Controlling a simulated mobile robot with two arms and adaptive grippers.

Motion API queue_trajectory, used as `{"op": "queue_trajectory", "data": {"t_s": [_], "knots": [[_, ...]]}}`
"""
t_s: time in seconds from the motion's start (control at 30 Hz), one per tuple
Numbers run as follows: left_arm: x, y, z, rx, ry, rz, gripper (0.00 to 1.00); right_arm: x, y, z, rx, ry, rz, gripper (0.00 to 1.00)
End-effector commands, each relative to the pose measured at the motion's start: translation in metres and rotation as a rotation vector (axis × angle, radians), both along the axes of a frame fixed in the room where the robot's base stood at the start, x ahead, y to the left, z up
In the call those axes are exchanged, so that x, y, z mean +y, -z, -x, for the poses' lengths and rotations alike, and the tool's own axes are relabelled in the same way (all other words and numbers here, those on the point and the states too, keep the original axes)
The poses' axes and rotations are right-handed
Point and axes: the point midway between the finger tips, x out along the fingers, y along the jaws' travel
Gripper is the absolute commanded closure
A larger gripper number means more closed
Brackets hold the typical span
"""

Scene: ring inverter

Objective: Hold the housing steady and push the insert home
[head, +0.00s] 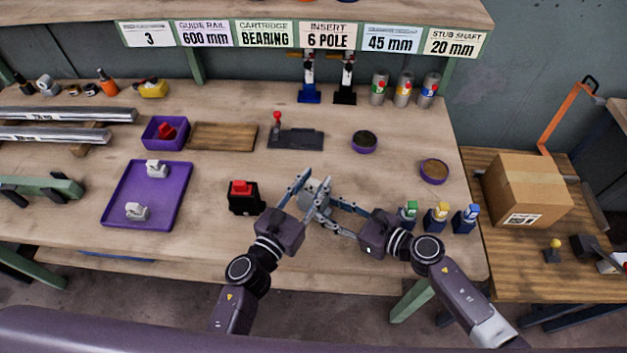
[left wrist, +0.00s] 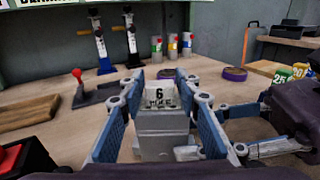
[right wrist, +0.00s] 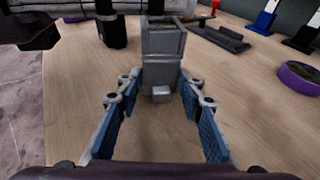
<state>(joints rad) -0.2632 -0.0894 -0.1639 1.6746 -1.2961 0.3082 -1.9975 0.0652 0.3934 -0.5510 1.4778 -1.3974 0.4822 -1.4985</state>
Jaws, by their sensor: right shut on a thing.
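The grey housing (head: 315,190) stands upright on the bench between my two grippers. It also shows in the left wrist view (left wrist: 162,125) and the right wrist view (right wrist: 162,52). A white insert marked 6 (left wrist: 161,96) shows at its top; how deep it sits I cannot tell. My left gripper (head: 307,192) has its fingers apart on either side of the housing's upper part, with visible gaps. My right gripper (right wrist: 162,88) comes from the right, low down, and is shut on the housing, fingertips at its sides.
A black block with a red top (head: 243,197) stands left of the housing. A purple tray (head: 178,196) with two white pieces lies further left. Green, yellow and blue topped pieces (head: 438,217) stand near my right arm. The bench just behind the housing is clear.

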Motion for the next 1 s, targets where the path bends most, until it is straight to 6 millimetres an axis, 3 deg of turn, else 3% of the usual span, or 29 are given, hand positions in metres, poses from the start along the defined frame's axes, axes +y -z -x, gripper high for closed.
{"op": "queue_trajectory", "data": {"t_s": [0.1,0.47,1.0], "knots": [[0.0,0.0,0.0,0.0,0.0,-0.001,0.56,0.001,-0.001,0.0,0.0,-0.001,-0.002,0.79],[0.003,0.0,0.006,0.0,0.0,-0.001,0.56,0.0,-0.001,0.0,0.0,0.0,-0.001,0.79],[0.044,-0.001,0.095,0.002,0.0,0.0,0.56,0.0,0.0,0.0,0.0,0.0,-0.001,0.79]]}}
